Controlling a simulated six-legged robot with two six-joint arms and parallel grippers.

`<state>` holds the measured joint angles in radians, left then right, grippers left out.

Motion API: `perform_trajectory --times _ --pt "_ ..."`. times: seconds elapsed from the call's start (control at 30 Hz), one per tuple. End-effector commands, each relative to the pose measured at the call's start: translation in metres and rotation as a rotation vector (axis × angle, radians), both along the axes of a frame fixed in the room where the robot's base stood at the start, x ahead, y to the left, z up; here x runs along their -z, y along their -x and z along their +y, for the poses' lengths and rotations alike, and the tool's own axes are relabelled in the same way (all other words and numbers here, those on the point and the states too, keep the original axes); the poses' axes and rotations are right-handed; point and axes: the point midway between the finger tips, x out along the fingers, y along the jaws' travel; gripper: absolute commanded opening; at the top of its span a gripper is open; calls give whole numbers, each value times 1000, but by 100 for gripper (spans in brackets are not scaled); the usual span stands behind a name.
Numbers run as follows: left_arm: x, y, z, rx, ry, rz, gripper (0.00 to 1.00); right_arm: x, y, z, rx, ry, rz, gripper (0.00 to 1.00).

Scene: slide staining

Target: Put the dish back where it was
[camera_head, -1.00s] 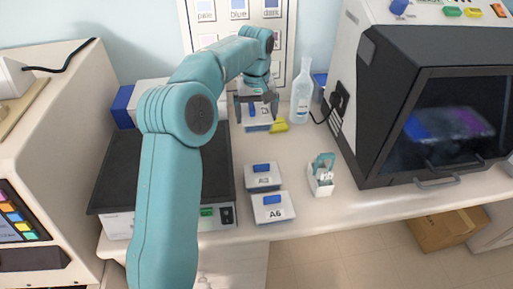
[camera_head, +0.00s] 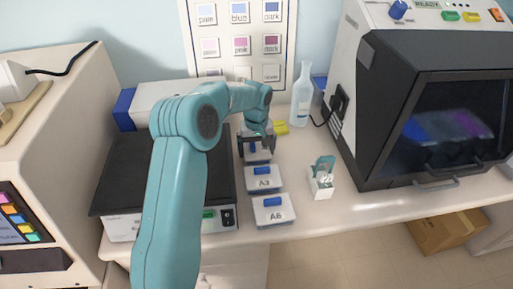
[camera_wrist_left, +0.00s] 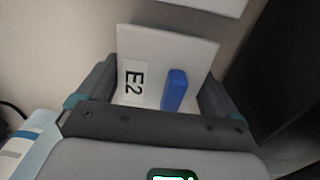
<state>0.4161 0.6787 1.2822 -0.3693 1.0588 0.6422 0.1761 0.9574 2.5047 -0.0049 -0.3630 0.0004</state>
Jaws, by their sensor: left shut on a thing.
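My left gripper (camera_head: 257,143) is shut on a white dish (camera_head: 258,156) with a blue handle, just behind the A3 dish. The wrist view shows the same dish (camera_wrist_left: 197,54) between the two fingers, with its label E2 and the blue handle up. Fingers and wrist hide part of it in the head view, and I cannot tell whether it touches the counter. The A3 dish (camera_head: 262,186) and the A6 dish (camera_head: 273,217) stand in a row in front of it, each with a blue handle. My right gripper is not in view.
A black-topped device (camera_head: 125,170) borders the dish row on the left. A white holder with a teal clip (camera_head: 321,187) stands to the right. A clear bottle (camera_head: 302,100) and a yellow item (camera_head: 281,128) are behind. A dark-fronted machine (camera_head: 420,110) fills the right.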

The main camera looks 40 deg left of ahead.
Motion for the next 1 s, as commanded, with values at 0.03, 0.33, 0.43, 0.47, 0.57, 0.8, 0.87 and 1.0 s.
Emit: perform_trajectory --times 0.03,0.33,0.43,0.47,0.57,0.8,0.87,1.0 --pt "1 0 0 0 -1 -1 50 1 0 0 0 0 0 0" --pt "3 0 0 0 0 0 100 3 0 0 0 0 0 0" --pt "-1 0 0 0 0 0 100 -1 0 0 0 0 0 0" --pt "-4 0 0 0 -1 -1 100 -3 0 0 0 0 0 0" --pt "-15 -1 0 0 -2 -4 100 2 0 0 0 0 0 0" --pt "-72 -1 -1 1 -2 -4 100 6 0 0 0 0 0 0" --pt "-85 -1 0 0 -2 -4 100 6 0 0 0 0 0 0" --pt "-108 0 -1 0 -1 -2 100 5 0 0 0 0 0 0"
